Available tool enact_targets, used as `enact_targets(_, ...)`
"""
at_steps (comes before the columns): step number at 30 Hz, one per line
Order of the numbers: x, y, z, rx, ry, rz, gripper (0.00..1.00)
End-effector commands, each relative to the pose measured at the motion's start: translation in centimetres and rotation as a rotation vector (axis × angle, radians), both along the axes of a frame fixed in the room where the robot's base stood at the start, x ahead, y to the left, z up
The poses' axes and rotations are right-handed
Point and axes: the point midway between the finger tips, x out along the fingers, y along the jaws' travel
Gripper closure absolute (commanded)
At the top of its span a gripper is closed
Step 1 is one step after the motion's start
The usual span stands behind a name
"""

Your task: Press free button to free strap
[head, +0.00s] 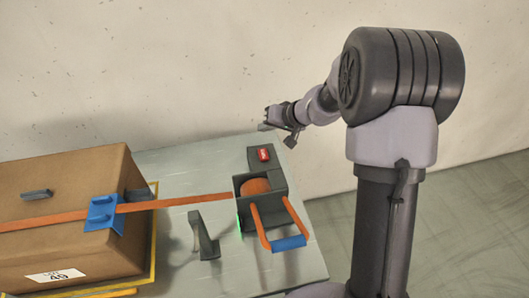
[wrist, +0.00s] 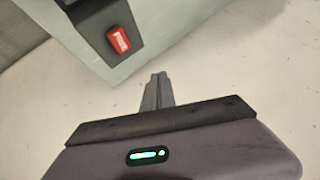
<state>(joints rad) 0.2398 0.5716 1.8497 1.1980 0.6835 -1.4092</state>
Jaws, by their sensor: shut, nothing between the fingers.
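The red button (head: 264,154) sits on a dark housing (head: 253,160) at the back of the winder on the table; it also shows in the wrist view (wrist: 119,40). The orange strap (head: 180,202) runs straight from the winder across the brown box (head: 60,180) through a blue clip (head: 103,213). An orange handle with a blue grip (head: 289,243) is at the winder's front. My gripper (head: 267,120) is shut and empty, above and behind the button in the head view. In the wrist view its closed fingers (wrist: 157,90) are apart from the button, below and right of it.
A dark upright bracket (head: 204,238) stands on the grey table (head: 175,160) between box and winder. The box sits within a yellow frame (head: 155,205). A pale wall is close behind the table. Free floor lies to the right.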

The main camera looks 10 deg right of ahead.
Motion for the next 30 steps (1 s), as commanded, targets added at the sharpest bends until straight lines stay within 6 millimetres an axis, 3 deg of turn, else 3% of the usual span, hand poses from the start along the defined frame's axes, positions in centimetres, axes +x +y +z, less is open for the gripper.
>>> enact_targets(8,0.0,0.0,-2.1,0.001,0.001,0.000,1.00)
enact_targets(21,0.0,0.0,-8.4,0.000,0.000,0.000,1.00)
enact_targets(30,0.0,0.0,-8.8,0.000,0.000,0.000,1.00)
